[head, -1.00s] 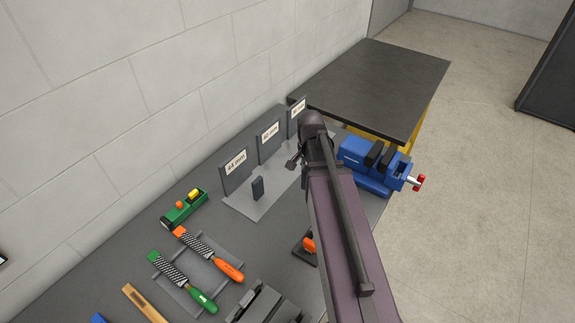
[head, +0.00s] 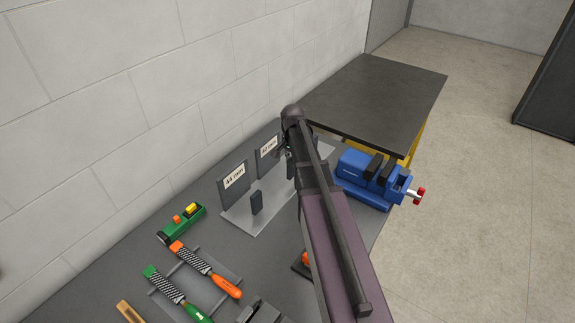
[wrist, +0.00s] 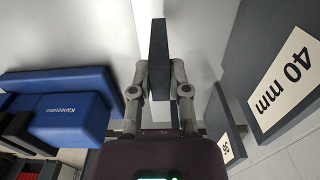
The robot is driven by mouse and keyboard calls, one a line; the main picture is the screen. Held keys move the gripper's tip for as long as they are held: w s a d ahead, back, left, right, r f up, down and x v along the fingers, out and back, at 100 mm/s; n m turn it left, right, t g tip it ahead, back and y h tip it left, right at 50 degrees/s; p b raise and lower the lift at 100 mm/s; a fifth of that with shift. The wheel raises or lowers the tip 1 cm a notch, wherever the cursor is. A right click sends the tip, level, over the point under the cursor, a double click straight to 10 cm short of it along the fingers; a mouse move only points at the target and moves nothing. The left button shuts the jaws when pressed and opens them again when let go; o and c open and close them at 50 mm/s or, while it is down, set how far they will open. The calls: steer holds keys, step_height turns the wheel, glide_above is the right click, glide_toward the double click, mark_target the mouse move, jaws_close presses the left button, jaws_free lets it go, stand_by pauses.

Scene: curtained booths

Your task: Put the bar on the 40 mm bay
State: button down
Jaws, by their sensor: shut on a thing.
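My gripper (wrist: 160,85) is shut on a dark grey bar (wrist: 158,40) in the wrist view; the bar stands out beyond the fingertips. The 40 mm sign plate (wrist: 285,70) is at the right of the wrist view, apart from the bar. I cannot tell whether the bar touches the light grey base. In the head view my gripper (head: 284,153) is mostly hidden by my arm, near the 40 mm plate (head: 268,147). A dark block (head: 256,203) stands on the base (head: 236,218) in front of the 44 mm plate (head: 233,178).
A 36 mm plate (wrist: 226,150) shows in part in the wrist view. A blue vise (head: 365,180) stands to the right of the bays. The dark table (head: 375,95) behind is clear.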

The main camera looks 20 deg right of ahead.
steer(key=shift+w, duration=0.7)
steer(key=shift+w, duration=0.1)
steer(key=shift+w+f+b, duration=0.3)
steer(key=shift+f+b, duration=0.65)
steer(key=shift+w+f+b, duration=0.25)
steer(key=shift+f+b, duration=0.65)
steer(key=shift+f, duration=0.05)
steer(key=shift+f, duration=0.15)
steer(key=c, duration=0.6)
jaws_free()
steer(key=shift+r, duration=0.2)
step_height(320, 180, up, 12)
steer(key=p, duration=1.2)
